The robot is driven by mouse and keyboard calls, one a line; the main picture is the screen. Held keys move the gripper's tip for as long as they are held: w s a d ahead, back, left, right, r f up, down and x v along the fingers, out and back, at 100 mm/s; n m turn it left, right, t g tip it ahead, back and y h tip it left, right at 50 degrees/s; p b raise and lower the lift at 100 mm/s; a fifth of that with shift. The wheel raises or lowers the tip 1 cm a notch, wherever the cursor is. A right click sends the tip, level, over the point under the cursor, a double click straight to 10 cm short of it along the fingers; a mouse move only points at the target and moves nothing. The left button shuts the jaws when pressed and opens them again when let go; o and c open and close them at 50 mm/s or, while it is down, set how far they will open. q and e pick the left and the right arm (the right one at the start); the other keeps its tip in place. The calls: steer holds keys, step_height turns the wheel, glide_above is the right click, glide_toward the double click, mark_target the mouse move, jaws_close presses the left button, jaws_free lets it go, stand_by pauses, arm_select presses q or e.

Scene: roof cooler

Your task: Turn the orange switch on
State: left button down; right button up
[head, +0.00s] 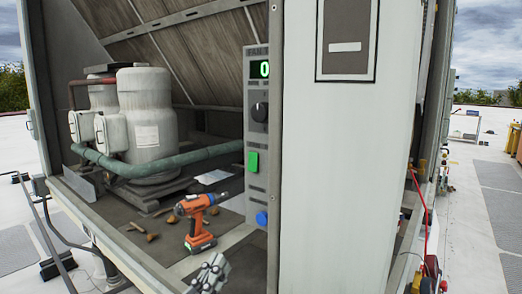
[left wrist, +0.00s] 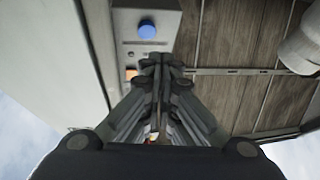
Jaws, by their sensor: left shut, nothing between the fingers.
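The grey control panel (head: 257,190) stands upright at the cooler's opening. A small orange patch, likely the orange switch (left wrist: 131,75), shows on the panel in the left wrist view, beside my fingertips and partly covered by them. I cannot tell its position or whether my fingers touch it. I do not make out the switch in the head view. My left gripper (head: 214,270) is shut and empty at the bottom of the head view, low and left of the panel. It also fills the middle of the left wrist view (left wrist: 161,68). My right gripper is not in view.
The panel also carries a blue button (head: 262,218), a green button (head: 252,161), a black knob (head: 260,112) and a green display (head: 260,69). An orange drill (head: 199,220) stands on the cooler floor near my gripper. Grey tanks (head: 148,120) stand behind. A white wall (head: 340,170) bounds the right.

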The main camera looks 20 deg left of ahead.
arm_select(q)
step_height(320, 180, up, 10)
steer(key=s+d+m+t+h+p, duration=0.1)
steer(key=s+d+m+h+p, duration=0.1)
steer(key=h, duration=0.3)
steer(key=shift+f+m+p, duration=0.15)
steer(key=shift+m+p, duration=0.3)
steer(key=shift+m, duration=0.15)
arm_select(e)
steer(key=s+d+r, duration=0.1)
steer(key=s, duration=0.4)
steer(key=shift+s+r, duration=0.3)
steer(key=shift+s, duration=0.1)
arm_select(q)
steer(key=shift+s, duration=0.1)
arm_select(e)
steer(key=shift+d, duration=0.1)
